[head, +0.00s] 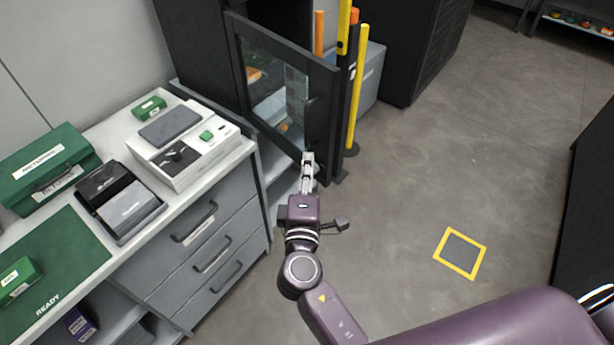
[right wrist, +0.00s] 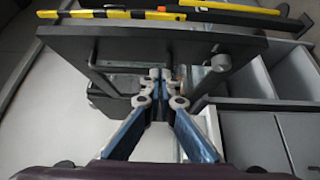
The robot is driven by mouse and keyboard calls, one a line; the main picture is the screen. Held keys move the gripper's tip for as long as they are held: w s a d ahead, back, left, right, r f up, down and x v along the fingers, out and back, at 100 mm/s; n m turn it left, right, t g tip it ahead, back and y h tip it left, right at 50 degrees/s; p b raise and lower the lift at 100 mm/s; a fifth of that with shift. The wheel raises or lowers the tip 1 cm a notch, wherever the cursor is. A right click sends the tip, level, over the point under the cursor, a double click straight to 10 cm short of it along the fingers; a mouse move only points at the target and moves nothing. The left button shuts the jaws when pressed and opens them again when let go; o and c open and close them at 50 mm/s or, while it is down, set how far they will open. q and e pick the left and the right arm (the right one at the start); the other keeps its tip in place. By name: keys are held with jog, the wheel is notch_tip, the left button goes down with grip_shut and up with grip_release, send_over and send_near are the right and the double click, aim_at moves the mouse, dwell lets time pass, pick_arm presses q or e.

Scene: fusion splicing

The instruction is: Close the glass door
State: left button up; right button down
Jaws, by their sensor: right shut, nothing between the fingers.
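The glass door (head: 275,85) has a dark frame and a clear pane, and stands ajar from the dark cabinet at the back, swung out toward the workbench end. Its dark frame edge (right wrist: 150,48) spans the upper part of the right wrist view. My right gripper (head: 308,158) is shut and empty, with its fingertips close to the lower part of the door frame. In the right wrist view the fingertips (right wrist: 160,75) are together just beneath the frame; I cannot tell whether they touch it. My left gripper is not in view.
The workbench (head: 115,262) with drawers stands at left, bearing a white splicing device (head: 190,155), green boxes (head: 45,165) and a green mat. Yellow and black posts (head: 357,85) stand just right of the door. The floor at right is clear around a yellow-edged square (head: 460,252).

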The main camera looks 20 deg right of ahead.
aim_at(322, 141)
jog(key=shift+w+d+f+p, duration=0.1)
jog(key=shift+w+d+p, duration=0.15)
jog(key=shift+w+d, duration=0.3)
jog(key=shift+w+d+r+p, duration=0.1)
jog(key=shift+w+d+p, duration=0.2)
jog(key=shift+d, duration=0.45)
jog(key=shift+w+d+f+p, duration=0.1)
jog(key=shift+w+d+p, duration=0.1)
jog(key=shift+w+d, duration=0.35)
jog(key=shift+s+d, duration=0.1)
jog(key=shift+d, duration=0.05)
